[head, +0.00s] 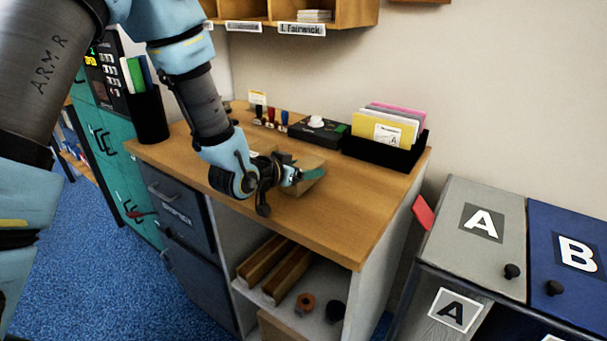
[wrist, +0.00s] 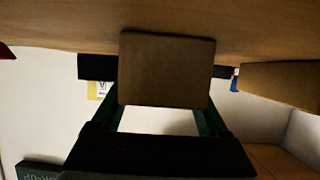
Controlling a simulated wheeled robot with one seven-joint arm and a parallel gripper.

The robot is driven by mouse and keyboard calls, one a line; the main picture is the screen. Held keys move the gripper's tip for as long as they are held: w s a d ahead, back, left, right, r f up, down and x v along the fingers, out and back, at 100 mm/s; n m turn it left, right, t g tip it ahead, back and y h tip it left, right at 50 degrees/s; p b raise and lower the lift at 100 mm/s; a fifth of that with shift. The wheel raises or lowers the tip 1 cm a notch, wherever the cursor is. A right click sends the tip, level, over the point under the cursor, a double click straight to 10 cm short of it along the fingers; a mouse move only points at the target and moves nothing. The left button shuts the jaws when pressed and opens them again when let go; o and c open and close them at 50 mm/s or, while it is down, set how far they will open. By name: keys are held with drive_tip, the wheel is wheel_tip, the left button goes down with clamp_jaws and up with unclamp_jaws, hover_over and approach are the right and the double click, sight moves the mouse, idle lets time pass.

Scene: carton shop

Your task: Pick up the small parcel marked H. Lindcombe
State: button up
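A small brown cardboard parcel (wrist: 166,70) fills the space between my gripper's two green fingers in the wrist view, close to the wooden surface. My gripper (wrist: 162,112) has a finger along each side of it; whether they press on it is unclear. In the head view my gripper (head: 305,174) is low over the desk, with a teal finger across brown cardboard (head: 310,161). A second brown box (wrist: 282,84) shows at the right of the wrist view. No name can be read on either box, so I cannot tell which is marked H. Lindcombe.
The wooden desk (head: 345,208) is clear at its front right. Behind are stamps (head: 270,116), a black device (head: 318,130) and a black holder with envelopes (head: 385,150). Bins A (head: 470,245) and B (head: 575,285) stand right. Pigeonholes (head: 350,12) hang above.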

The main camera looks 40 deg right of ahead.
drive_tip(key=c, duration=1.1)
drive_tip(key=shift+r, duration=0.1)
drive_tip(key=shift+c, duration=0.2)
